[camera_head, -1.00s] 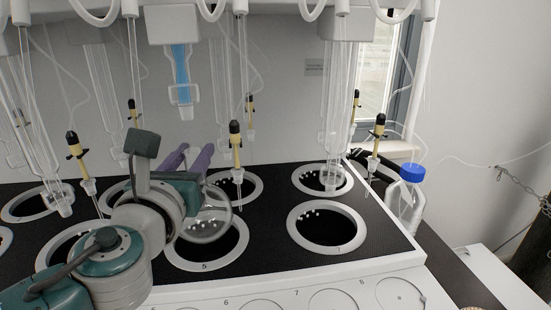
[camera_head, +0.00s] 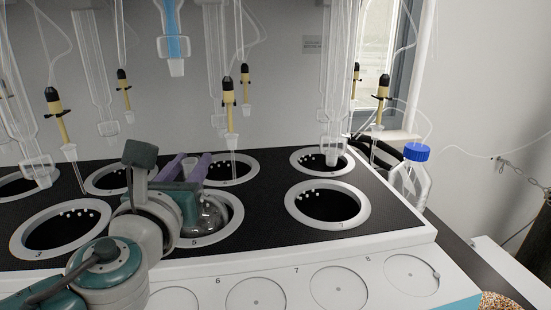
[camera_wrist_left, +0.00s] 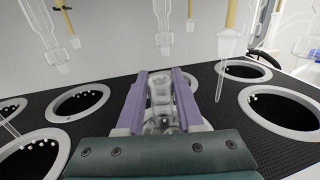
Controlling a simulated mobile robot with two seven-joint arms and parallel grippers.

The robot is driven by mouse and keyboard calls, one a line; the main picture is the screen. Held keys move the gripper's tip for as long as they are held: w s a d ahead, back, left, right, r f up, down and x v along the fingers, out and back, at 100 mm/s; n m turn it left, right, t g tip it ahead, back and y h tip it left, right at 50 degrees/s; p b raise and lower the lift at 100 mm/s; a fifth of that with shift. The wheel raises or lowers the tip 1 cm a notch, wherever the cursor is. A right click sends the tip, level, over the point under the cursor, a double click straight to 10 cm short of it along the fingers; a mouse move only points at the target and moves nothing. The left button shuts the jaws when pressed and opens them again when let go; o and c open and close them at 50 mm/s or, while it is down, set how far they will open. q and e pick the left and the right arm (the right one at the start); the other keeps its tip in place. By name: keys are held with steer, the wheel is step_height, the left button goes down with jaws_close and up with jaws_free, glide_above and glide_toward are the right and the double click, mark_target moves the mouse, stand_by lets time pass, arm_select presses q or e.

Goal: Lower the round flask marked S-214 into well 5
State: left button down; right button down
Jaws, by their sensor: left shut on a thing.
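The clear round flask (camera_head: 210,217) is at well 5 (camera_head: 228,238) in the head view, its body within the ring's outline. My arm hides the left part of both, and I cannot tell how deep the flask sits. My left gripper (camera_head: 190,168) has its purple fingers shut on the flask's neck. In the left wrist view the flask neck (camera_wrist_left: 160,92) stands upright between the fingers of the left gripper (camera_wrist_left: 161,80). The marking S-214 is not readable. My right gripper is not in view.
Wells 3 (camera_head: 25,243) and 7 (camera_head: 345,224) flank well 5, both without a flask. Glass tubes and yellow-black probes (camera_head: 229,98) hang above the black deck. A blue-capped bottle (camera_head: 411,180) stands to the right.

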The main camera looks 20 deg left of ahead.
arm_select(q)
steer(key=shift+r, duration=0.1)
steer(key=shift+s+f, duration=0.1)
steer(key=shift+f, duration=0.1)
stand_by(0.5)
steer(key=shift+c, duration=2.3)
jaws_free()
steer(key=v, duration=1)
steer(key=shift+r, duration=0.1)
